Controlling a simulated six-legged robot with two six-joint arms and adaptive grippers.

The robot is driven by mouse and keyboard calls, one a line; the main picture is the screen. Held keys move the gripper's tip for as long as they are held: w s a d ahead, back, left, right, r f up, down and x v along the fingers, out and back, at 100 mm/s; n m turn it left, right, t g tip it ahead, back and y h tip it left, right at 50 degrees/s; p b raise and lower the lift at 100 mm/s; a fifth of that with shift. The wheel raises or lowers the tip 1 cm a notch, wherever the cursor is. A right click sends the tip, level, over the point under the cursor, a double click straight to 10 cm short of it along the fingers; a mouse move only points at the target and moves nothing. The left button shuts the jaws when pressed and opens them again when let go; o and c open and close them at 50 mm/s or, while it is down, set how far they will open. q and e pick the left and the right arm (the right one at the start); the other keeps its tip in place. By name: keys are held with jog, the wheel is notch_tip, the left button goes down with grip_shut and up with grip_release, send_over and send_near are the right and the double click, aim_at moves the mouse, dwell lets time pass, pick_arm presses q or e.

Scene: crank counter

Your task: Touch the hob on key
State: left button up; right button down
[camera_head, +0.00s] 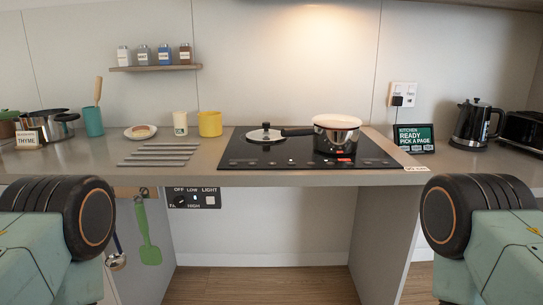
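The black hob (283,150) is set into the counter at the middle right. Its front strip carries small white marks and lit red patches (344,160); they are too small for me to read, so I cannot tell which one is the on key. A white pot (336,138) with a dark handle stands on the right of the hob, and a lid with a black knob (264,134) lies on its left. Parts of my two arms show at the lower left and lower right, clear of the hob. Neither gripper shows.
Metal bars (160,153) lie left of the hob, with a yellow mug (210,124) behind. A display (414,138) and black kettle (474,124) stand right. A knob panel (194,198) and green spatula (148,238) are below the counter (200,176). Its front edge is clear.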

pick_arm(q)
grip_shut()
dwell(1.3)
